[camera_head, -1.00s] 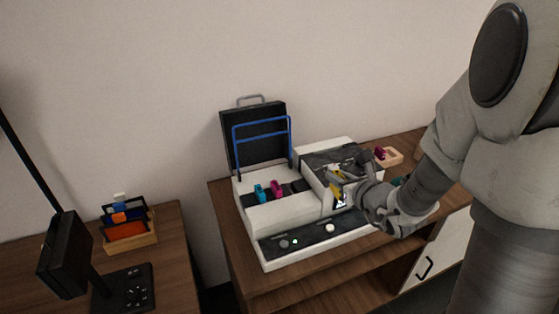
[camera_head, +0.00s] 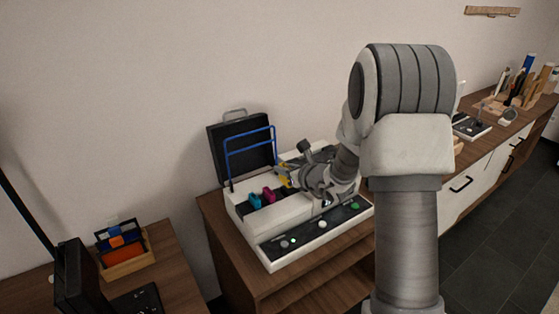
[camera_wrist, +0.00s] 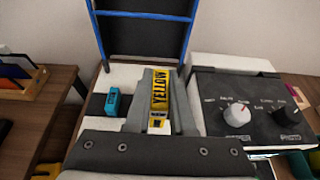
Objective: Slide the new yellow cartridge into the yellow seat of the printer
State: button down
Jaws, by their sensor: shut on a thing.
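The yellow cartridge (camera_wrist: 160,90) is between the fingers of my gripper (camera_wrist: 161,112), its YELLOW label facing the wrist camera. My gripper is shut on it. In the head view the yellow cartridge (camera_head: 284,177) shows as a small patch at my gripper (camera_head: 290,180), right of the magenta cartridge (camera_head: 269,194). The white printer (camera_head: 277,213) stands open on the wooden cabinet. The cyan cartridge (camera_head: 254,200) sits left of the magenta one; it also shows in the wrist view (camera_wrist: 112,102). The yellow seat is hidden, so I cannot tell whether the yellow cartridge touches it.
The printer's raised black lid (camera_head: 240,144) and blue bar frame (camera_head: 250,142) stand behind the seats. A dark panel with knobs (camera_wrist: 237,114) rises close right of my gripper. A wooden holder (camera_head: 127,265) is at the left. My arm hides the printer's right side.

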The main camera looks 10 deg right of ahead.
aim_at(272, 182)
jog(key=w, duration=0.1)
jog(key=w+f, duration=0.1)
jog(key=w, duration=0.2)
jog(key=shift+w+f, duration=0.3)
jog(key=shift+w, duration=0.05)
jog(key=shift+f+b, duration=0.8)
jog(key=shift+f, duration=1.55)
jog(key=shift+f, duration=0.15)
jog(key=shift+f+b, duration=1.75)
jog(key=shift+b, duration=0.5)
jog(key=c, duration=0.7)
grip_release()
jog(key=p+v, duration=0.1)
jog(key=v, duration=1.6)
jog(key=shift+d, duration=0.25)
